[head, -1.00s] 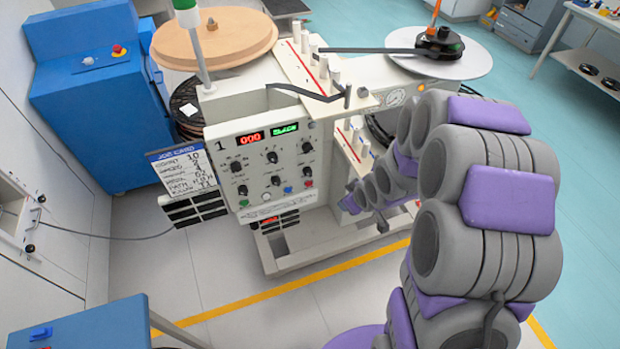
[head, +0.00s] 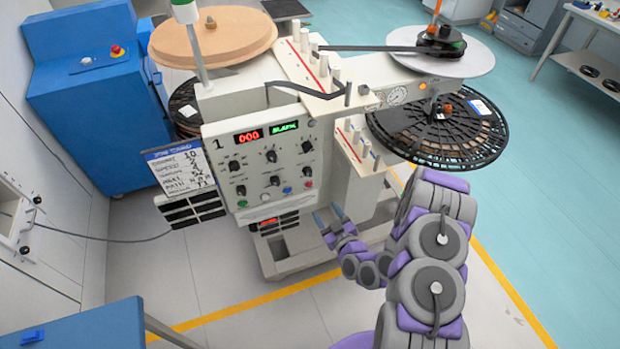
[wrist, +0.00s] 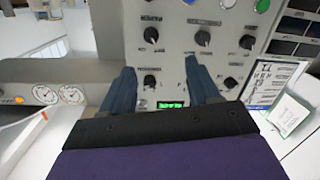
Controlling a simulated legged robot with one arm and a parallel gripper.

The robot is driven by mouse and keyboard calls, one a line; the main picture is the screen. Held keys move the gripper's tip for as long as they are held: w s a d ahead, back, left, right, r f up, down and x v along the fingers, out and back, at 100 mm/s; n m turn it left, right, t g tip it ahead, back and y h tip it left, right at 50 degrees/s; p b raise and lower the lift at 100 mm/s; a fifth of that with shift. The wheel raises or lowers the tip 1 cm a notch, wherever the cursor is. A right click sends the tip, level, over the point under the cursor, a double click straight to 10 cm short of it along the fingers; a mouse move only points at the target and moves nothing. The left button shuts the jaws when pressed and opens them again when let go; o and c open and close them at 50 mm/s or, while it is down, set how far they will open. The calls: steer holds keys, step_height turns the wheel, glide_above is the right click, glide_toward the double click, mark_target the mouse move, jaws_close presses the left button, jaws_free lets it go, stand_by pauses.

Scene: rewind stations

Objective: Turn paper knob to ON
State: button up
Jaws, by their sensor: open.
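The control panel (head: 290,207) of the rewind station shows several black knobs in two rows, a red display reading 000 and a green display. The knob labels are too small to read, so I cannot tell which knob is the paper knob. My gripper (head: 329,216) is open and empty, just off the panel's lower right corner in the head view. In the wrist view the panel appears upside down, with my blue fingers (wrist: 161,74) spread in front of it. One black knob (wrist: 150,82) shows between the fingers, and another knob (wrist: 151,35) lies beyond them.
A job card (head: 181,168) hangs left of the panel. A blue cabinet (head: 85,100) stands at the left. A black reel (head: 437,130) juts out at the right above my arm. Pale floor with a yellow line (head: 270,298) lies free in front of the station.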

steer(key=m+t, duration=0.1)
glide_toward(309, 175)
steer(key=shift+h, duration=0.4)
steer(key=b+x, duration=0.1)
steer(key=x, duration=0.3)
steer(key=b+x, duration=0.1)
steer(key=x, duration=0.4)
steer(key=shift+a+r, duration=0.15)
steer(key=shift+a, duration=0.1)
steer(key=shift+c, duration=0.4)
steer(key=c, duration=1)
steer(key=shift+o, duration=0.2)
